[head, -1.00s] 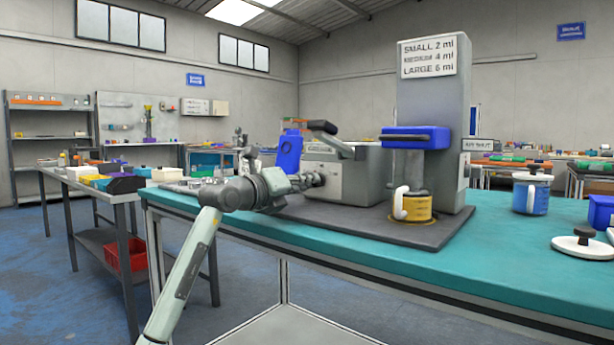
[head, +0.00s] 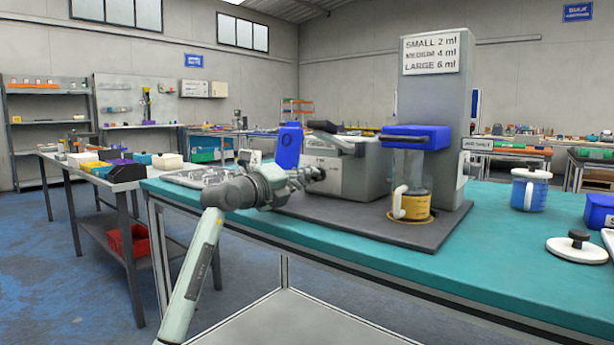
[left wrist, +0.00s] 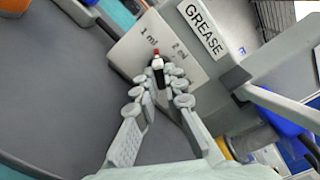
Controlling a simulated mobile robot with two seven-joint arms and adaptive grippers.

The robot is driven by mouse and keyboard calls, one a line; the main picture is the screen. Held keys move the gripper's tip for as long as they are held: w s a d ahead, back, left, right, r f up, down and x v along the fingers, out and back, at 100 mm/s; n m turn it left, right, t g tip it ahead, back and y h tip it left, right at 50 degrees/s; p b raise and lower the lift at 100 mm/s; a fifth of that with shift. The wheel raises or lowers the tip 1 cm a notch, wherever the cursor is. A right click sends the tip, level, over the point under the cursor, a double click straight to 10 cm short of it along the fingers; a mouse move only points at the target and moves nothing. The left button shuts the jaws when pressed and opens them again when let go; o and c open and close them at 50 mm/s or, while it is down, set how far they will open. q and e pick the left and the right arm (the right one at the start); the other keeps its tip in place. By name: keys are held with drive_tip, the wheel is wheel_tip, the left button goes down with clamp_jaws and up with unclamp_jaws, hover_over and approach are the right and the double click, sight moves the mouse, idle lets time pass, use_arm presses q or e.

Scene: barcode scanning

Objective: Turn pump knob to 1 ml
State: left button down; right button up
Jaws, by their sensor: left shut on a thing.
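The pump (head: 350,172) is a grey box with a lever on the teal bench. In the left wrist view its pale dial plate (left wrist: 165,42) reads 1 ml and 2 ml, beside a GREASE label (left wrist: 204,28). The small black knob (left wrist: 158,76) has a red tip, which lies between the two marks in the picture, nearer 1 ml. My left gripper (head: 308,176) reaches the pump's front face. In the left wrist view its fingers (left wrist: 159,82) are shut on the knob and hide part of it. My right gripper is not in view.
A tall grey dispenser (head: 436,85) with a size sign and blue clamp stands right of the pump. A yellow-filled jug (head: 416,206) sits below it. A blue jug (head: 530,190) and a white lid (head: 577,248) stand further right. The bench front is clear.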

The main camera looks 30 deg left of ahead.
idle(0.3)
use_arm(q)
drive_tip(key=c, duration=1.6)
unclamp_jaws()
drive_tip(key=shift+s, duration=0.1)
drive_tip(key=s, duration=1.1)
drive_tip(key=shift+s+a, duration=0.4)
